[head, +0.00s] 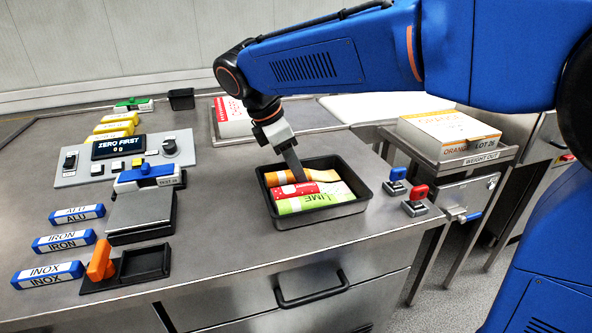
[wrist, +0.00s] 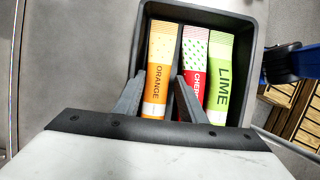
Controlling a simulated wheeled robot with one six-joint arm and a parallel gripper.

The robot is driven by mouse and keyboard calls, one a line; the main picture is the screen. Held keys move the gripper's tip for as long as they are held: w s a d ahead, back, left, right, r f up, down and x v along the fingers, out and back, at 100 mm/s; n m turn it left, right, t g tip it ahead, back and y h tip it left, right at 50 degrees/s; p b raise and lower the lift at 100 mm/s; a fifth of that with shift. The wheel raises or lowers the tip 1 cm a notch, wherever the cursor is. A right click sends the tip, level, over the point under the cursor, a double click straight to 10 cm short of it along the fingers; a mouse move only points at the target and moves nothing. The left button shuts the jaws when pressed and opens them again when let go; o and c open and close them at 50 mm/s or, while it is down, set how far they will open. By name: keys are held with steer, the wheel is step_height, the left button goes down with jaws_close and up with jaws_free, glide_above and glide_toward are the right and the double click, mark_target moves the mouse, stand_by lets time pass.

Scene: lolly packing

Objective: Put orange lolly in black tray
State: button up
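The black tray (head: 356,205) stands near the counter's front right edge, and its rim (wrist: 254,60) shows in the wrist view. The orange lolly (head: 325,176) lies flat in it along the back side; in the wrist view the orange lolly (wrist: 160,50) is leftmost in the row. My gripper (head: 299,178) reaches down into the tray. In the wrist view my gripper (wrist: 159,80) has its fingers apart, one each side of the orange lolly, with narrow gaps showing. The right finger sits between the orange and cherry lollies. The finger ends are partly hidden.
The cherry lolly (wrist: 194,55) and lime lolly (wrist: 222,70) lie beside the orange one in the tray. A blue switch (head: 396,180) and a red switch (head: 417,196) stand right of the tray. An orange carton (head: 448,130) sits on a separate stand.

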steer(key=v, duration=1.2)
steer(key=shift+s, duration=0.1)
